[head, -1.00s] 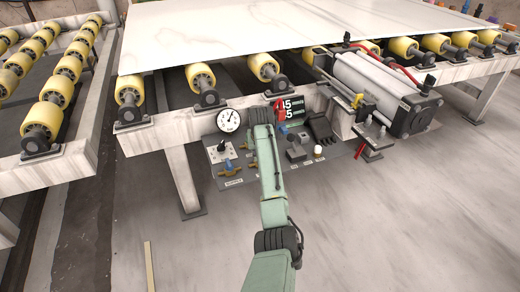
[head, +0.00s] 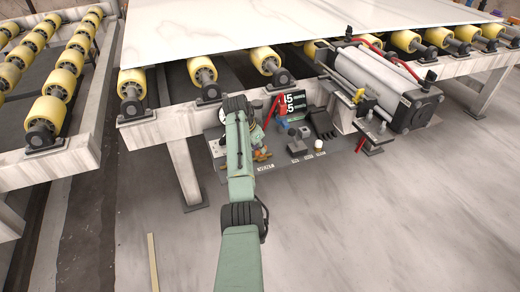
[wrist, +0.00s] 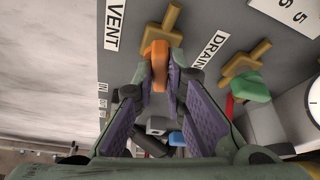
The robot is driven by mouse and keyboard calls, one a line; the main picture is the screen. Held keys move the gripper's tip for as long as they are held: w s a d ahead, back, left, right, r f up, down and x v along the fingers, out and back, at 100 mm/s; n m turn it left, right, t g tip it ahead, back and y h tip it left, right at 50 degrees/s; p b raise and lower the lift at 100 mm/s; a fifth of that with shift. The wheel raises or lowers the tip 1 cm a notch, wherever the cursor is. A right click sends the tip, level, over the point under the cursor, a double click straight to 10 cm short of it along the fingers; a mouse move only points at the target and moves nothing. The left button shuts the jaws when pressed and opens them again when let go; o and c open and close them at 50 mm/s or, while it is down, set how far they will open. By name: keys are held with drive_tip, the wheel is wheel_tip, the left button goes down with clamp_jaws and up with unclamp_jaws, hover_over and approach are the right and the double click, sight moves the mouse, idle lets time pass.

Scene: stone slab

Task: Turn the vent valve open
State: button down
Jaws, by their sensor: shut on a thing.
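The vent valve is a brass-coloured fitting (wrist: 168,20) with an orange handle (wrist: 157,52), beside the VENT label (wrist: 115,24) on the grey panel in the wrist view. My gripper (wrist: 160,78) has its two purple-padded fingers on either side of the orange handle and is shut on it. A second brass valve (wrist: 246,60) with a green handle sits to the right by the DRAIN label (wrist: 208,50), clear of the fingers. In the head view my arm reaches down over the control panel (head: 285,166) and hides most of the gripper and the valves.
A white stone slab (head: 290,25) lies on the roller table above the panel. A dial gauge (wrist: 314,102) shows at the right of the wrist view. The floor (head: 390,220) in front is clear.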

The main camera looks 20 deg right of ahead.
drive_tip(key=shift+w+m+g+b, duration=0.1)
drive_tip(key=shift+m+g+b, duration=0.5)
drive_tip(key=shift+m+b, duration=0.9)
drive_tip(key=shift+r+m, duration=0.1)
drive_tip(key=shift+m, duration=0.3)
drive_tip(key=c, duration=1.6)
unclamp_jaws()
drive_tip(key=shift+c, duration=0.2)
drive_tip(key=v, duration=1.2)
drive_tip(key=shift+w, duration=0.15)
